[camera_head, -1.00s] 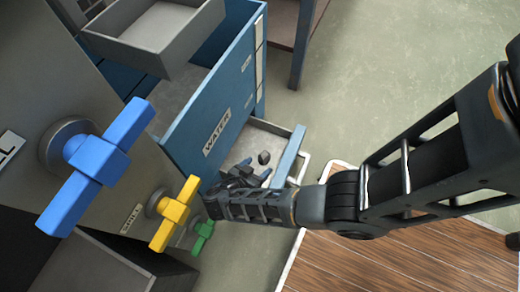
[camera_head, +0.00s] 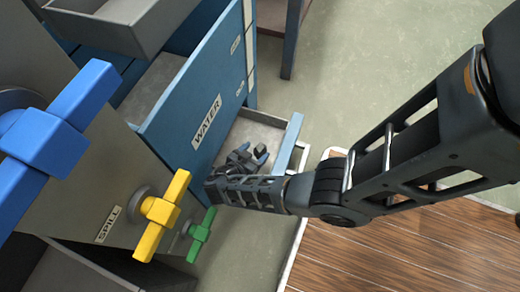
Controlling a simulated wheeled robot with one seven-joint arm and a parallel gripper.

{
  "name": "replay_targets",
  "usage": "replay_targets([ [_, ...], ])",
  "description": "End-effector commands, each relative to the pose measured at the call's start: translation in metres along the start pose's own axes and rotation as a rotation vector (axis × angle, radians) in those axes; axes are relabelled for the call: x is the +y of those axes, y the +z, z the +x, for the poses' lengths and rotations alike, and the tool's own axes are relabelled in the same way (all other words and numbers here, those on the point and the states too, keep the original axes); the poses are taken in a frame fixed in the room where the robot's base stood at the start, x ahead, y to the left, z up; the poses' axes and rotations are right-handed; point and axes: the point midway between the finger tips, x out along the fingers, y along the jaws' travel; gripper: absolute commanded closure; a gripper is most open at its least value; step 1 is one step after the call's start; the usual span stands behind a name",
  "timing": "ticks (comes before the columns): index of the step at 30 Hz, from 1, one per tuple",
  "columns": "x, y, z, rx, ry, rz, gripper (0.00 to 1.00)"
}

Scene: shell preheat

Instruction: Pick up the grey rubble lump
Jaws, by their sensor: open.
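The grey rubble lump (camera_head: 261,149) is a small dark lump in the low open drawer (camera_head: 291,142), below the blue front marked WATER. My gripper (camera_head: 253,153) reaches into this drawer, its fingers apart and right by the lump. The lump shows at the fingertips; I cannot tell whether it is between them or just beyond. The gripper body and wrist hide the near part of the drawer.
A large blue drawer (camera_head: 197,105) marked WATER stands open above, with a grey tray (camera_head: 125,25) over it. Blue (camera_head: 50,125), yellow (camera_head: 163,215) and green (camera_head: 201,235) valve handles stick out at the left. Wooden decking (camera_head: 400,250) lies at the lower right.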

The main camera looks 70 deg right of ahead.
Motion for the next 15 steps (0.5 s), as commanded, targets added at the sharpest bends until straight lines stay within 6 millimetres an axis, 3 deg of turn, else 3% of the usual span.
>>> replay_targets([
  [3,0.0001,0.0009,0.0121,0.0,0.001,0.0,0.31],
  [11,-0.0001,-0.0002,0.0142,0.0,-0.001,-0.001,0.31],
  [15,-0.0002,-0.0002,0.014,0.0,-0.001,-0.001,0.42],
])
